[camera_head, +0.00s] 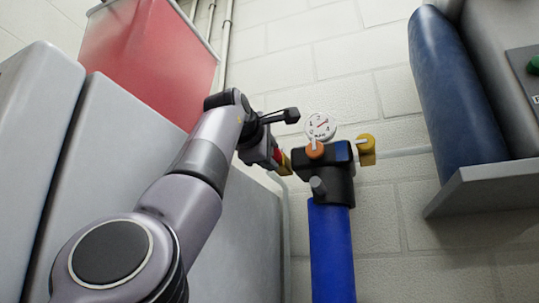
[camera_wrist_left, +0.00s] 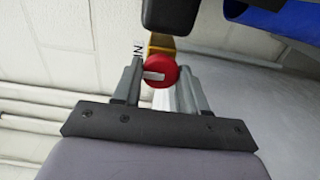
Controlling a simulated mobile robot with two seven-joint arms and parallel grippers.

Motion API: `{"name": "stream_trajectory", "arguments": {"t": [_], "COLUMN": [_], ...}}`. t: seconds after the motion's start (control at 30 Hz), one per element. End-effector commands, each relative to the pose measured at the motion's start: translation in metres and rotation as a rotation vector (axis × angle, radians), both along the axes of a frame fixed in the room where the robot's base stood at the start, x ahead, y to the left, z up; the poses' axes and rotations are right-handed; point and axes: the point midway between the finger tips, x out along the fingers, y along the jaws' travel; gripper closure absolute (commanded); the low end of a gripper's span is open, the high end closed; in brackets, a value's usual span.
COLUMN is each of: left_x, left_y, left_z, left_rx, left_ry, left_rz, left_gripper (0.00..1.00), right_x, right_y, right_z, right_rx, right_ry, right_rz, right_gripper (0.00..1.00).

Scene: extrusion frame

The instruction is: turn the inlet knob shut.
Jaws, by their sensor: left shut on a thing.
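The red inlet knob (camera_wrist_left: 161,70) has a white pointer bar that lies roughly level in the left wrist view. It sits on a yellow fitting (camera_wrist_left: 159,42) with a white "IN" label (camera_wrist_left: 139,48) beside it. My left gripper (camera_wrist_left: 160,66) has a finger on each side of the knob and is shut on it. In the head view my left gripper (camera_head: 279,158) is at the left side of the black valve head (camera_head: 333,178), and a bit of red (camera_head: 276,151) shows at its fingers. The head tops a blue housing (camera_head: 331,250). My right gripper is not in view.
A dark blue cylinder (camera_head: 455,100) stands above a grey shelf (camera_head: 485,187) at right.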

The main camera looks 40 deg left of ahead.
Motion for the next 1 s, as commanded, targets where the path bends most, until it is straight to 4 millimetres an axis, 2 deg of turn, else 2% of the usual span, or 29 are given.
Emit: {"name": "stream_trajectory", "arguments": {"t": [0.43, 0.47, 0.5, 0.53, 0.83, 1.0], "left_x": [0.000, 0.000, 0.000, 0.000, -0.001, -0.015], "left_y": [-0.001, -0.001, -0.001, -0.001, -0.001, -0.004], "left_z": [0.000, 0.000, 0.000, 0.000, -0.001, -0.003], "left_rx": [0.012, 0.013, 0.012, 0.012, 0.010, 0.011], "left_ry": [0.005, 0.005, 0.005, 0.005, 0.004, 0.001], "left_rz": [-0.001, -0.001, -0.001, -0.001, -0.001, -0.001], "left_gripper": [0.88, 0.55, 0.42, 0.33, 0.33, 0.33], "right_x": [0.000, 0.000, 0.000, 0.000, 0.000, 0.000], "right_y": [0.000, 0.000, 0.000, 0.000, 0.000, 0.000], "right_z": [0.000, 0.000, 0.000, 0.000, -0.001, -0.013], "right_rx": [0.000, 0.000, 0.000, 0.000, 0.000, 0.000], "right_ry": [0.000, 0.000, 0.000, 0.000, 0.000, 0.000], "right_rz": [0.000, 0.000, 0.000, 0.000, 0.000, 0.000], "right_gripper": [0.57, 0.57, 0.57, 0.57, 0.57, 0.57]}}
